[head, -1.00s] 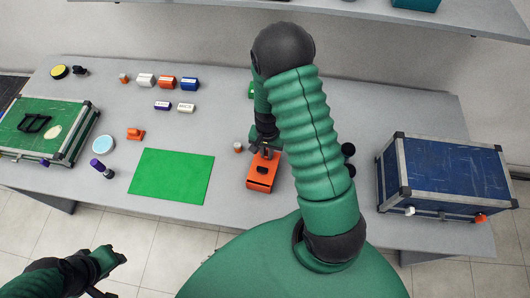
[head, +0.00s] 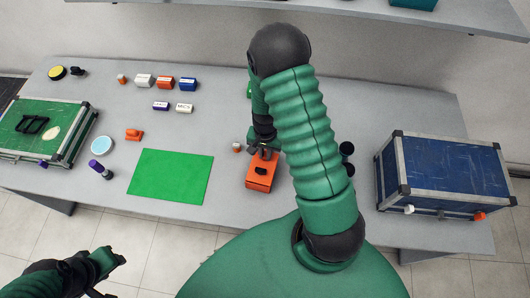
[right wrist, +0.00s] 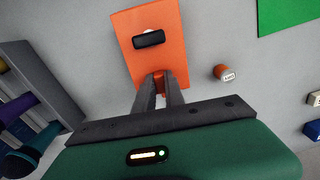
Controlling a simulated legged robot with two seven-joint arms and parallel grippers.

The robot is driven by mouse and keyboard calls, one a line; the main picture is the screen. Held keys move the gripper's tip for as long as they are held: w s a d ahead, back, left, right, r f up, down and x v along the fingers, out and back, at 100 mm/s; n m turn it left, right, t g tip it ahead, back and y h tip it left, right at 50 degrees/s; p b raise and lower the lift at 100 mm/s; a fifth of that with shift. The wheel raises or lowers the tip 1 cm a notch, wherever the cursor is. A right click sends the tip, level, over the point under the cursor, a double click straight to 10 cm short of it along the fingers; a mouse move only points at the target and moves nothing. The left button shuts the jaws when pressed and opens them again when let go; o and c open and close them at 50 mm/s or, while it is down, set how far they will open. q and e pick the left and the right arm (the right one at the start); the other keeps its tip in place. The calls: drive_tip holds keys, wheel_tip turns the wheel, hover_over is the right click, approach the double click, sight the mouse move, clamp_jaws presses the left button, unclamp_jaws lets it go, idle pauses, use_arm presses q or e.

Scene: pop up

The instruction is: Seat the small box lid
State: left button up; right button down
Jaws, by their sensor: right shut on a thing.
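The small box (head: 259,185) is orange and stands on the grey table in front of me, just right of the green mat. Its orange lid (right wrist: 152,20), with a black handle, lies over it and hides the inside; I cannot tell whether it is flush. My right gripper (head: 262,154) is at the far edge of the box. In the right wrist view its fingers (right wrist: 160,82) are shut on a small orange part at the lid's edge. My left gripper (head: 115,258) is off the table's front edge at lower left, away from the box; its jaws are unclear.
A small orange-and-white cylinder (head: 237,146) stands just left of the box. The green mat (head: 170,176) lies flat and bare. A blue case (head: 445,177) stands at right, a green case (head: 22,150) at left. Several small blocks sit farther back.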

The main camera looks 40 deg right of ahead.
drive_tip(key=shift+a+f, duration=0.25)
drive_tip(key=shift+f, duration=0.1)
drive_tip(key=c, duration=1.3)
unclamp_jaws()
drive_tip(key=shift+d, duration=0.1)
drive_tip(key=shift+c, duration=0.2)
wheel_tip(320, 180, up, 17)
drive_tip(key=shift+f, duration=0.15)
drive_tip(key=shift+w+d, duration=0.1)
drive_tip(key=shift+d, duration=0.05)
